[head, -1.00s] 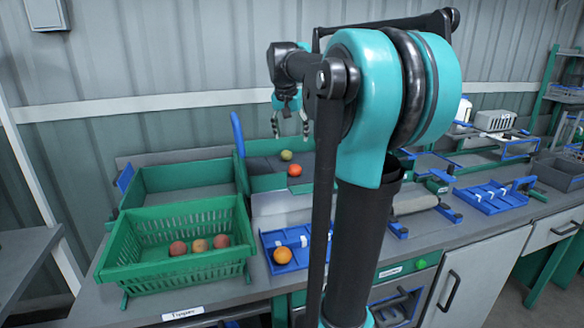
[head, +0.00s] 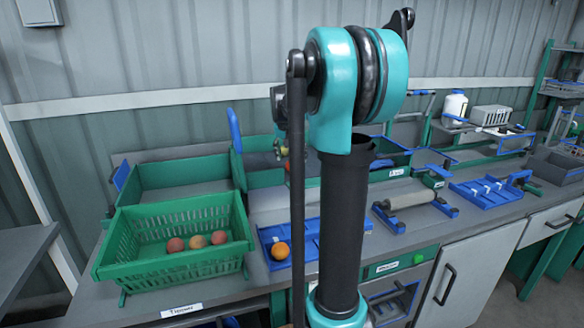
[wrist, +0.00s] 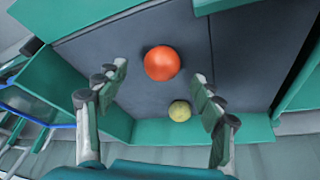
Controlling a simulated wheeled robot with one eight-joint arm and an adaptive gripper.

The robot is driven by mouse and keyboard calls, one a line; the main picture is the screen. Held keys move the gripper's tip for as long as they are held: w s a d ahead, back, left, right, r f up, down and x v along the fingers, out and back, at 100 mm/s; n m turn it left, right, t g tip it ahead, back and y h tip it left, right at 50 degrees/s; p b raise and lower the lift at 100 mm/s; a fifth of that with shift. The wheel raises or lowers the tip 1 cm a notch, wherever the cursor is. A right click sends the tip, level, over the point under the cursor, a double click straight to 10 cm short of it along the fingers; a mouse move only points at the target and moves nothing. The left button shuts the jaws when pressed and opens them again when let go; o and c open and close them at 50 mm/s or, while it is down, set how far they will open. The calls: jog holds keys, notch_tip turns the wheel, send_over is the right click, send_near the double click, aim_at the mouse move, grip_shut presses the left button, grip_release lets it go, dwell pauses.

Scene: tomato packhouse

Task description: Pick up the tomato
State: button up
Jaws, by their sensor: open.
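In the wrist view, a round orange-red tomato (wrist: 162,63) lies on the dark floor of a green-walled bin (wrist: 165,131). A smaller yellow-green tomato (wrist: 179,111) lies near it, close to the bin wall. My gripper (wrist: 160,76) is open above them, one finger on each side of the orange-red tomato in the picture. Nothing is between the fingers' pads that I can see held. In the head view my arm hides most of the gripper and of this bin.
An empty-looking green bin (head: 180,170) stands behind the crate. A roller (head: 408,198) and another blue tray (head: 487,190) stand right.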

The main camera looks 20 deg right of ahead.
aim_at(292, 161)
jog(key=x, duration=0.4)
jog(key=shift+w, duration=0.2)
jog(key=shift+c, duration=0.4)
jog(key=c, duration=0.8)
